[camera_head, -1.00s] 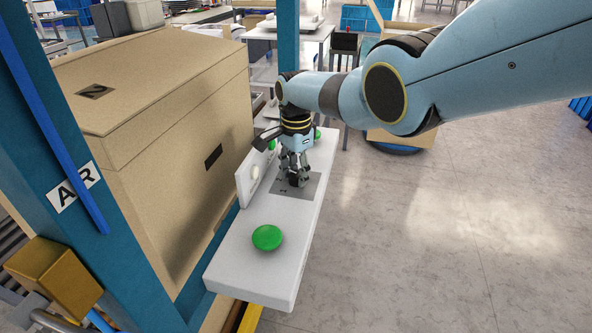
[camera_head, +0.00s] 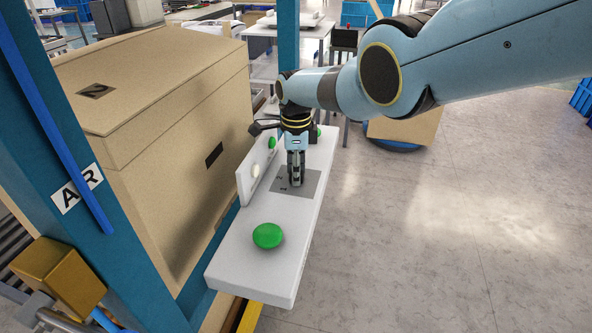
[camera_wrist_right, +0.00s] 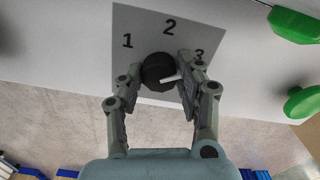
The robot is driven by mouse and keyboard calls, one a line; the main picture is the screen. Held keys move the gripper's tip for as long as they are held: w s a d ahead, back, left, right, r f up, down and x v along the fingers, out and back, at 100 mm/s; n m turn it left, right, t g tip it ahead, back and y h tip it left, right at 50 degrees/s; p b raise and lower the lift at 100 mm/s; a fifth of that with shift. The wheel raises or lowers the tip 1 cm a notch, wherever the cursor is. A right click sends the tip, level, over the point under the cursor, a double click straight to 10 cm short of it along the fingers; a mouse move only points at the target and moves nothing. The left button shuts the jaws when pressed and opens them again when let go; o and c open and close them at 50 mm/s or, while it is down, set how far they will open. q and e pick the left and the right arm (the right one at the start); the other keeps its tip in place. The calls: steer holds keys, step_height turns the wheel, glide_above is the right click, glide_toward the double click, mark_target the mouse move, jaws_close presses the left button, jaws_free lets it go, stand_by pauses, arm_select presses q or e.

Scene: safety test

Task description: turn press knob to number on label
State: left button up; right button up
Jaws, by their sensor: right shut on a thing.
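The dark round knob (camera_wrist_right: 158,68) sits on a grey plate (camera_wrist_right: 128,22) printed with 1, 2 and 3. Its white pointer mark (camera_wrist_right: 170,79) points right in the wrist view, roughly toward the side of the 3. The right finger partly covers the area by the 3. My right gripper (camera_head: 296,182) reaches down to the plate (camera_head: 314,181) on the white panel and is shut on the knob, one finger on each side in the wrist view (camera_wrist_right: 165,70). In the head view the gripper hides the knob. I cannot read a label giving a number. My left gripper is out of view.
A green button (camera_head: 267,236) sits at the near end of the white panel (camera_head: 245,274). A small upright board (camera_head: 246,182) with a white button (camera_head: 255,171) and a green one (camera_head: 272,143) stands along its left edge. A large tan box (camera_head: 170,130) stands left; open floor lies right.

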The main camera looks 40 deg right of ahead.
steer(key=shift+w+d, duration=0.1)
stand_by(0.3)
steer(key=o, duration=1.2)
steer(key=shift+c, duration=0.2)
step_height(320, 180, up, 12)
